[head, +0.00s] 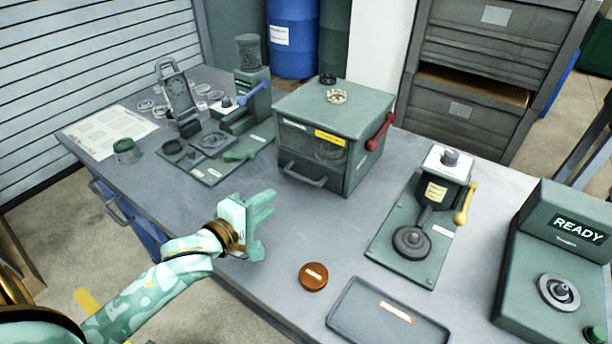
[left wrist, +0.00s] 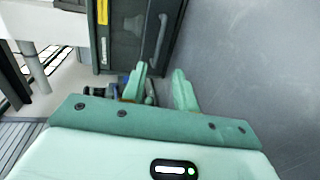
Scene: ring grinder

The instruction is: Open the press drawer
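The press (head: 335,125) is a green box in the middle of the table, with a yellow label and a red lever (head: 380,132) on its right side. Its drawer is at the lower front and looks shut, with a grey bar handle (head: 303,176). The handle also shows in the left wrist view (left wrist: 160,32), beyond the fingertips. My left gripper (head: 266,218) is open and empty, in front of the press and to the lower left of the handle, apart from it. Its two fingers stand apart in the left wrist view (left wrist: 160,85). My right gripper is not in view.
A green fixture (head: 215,150) with small parts stands left of the press. A machine with a yellow lever (head: 425,215) and a READY station (head: 560,245) stand to the right. A brown puck (head: 313,276) and a grey tray (head: 365,322) lie in front. Bare tabletop surrounds my gripper.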

